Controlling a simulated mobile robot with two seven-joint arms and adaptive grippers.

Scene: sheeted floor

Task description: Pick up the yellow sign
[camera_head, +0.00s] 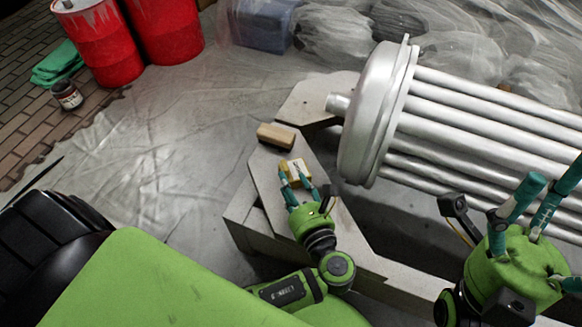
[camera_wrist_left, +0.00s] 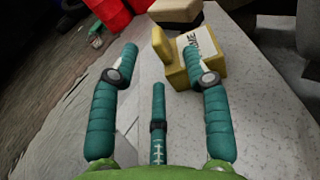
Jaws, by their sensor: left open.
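The yellow sign (camera_head: 296,170) is a small block with a pale face bearing dark marks, on the light bench top. It also shows in the left wrist view (camera_wrist_left: 175,66), just beyond the fingers. My left gripper (camera_head: 297,186) is open, its teal fingers pointing at the sign. In the left wrist view, the right finger overlaps the sign's near side; I cannot tell whether it touches. The gap between the fingertips (camera_wrist_left: 160,62) is partly over the sign's left edge. My right gripper (camera_head: 540,205) is at the far right, fingers raised, away from the sign.
A tan wooden block (camera_head: 276,136) lies just behind the sign. A large metal tube bundle (camera_head: 380,115) stands right of it on the bench (camera_head: 262,172). Red drums (camera_head: 97,42), a small can (camera_head: 67,95) and green cloth (camera_head: 57,64) are at upper left. Sheeted floor left of the bench is clear.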

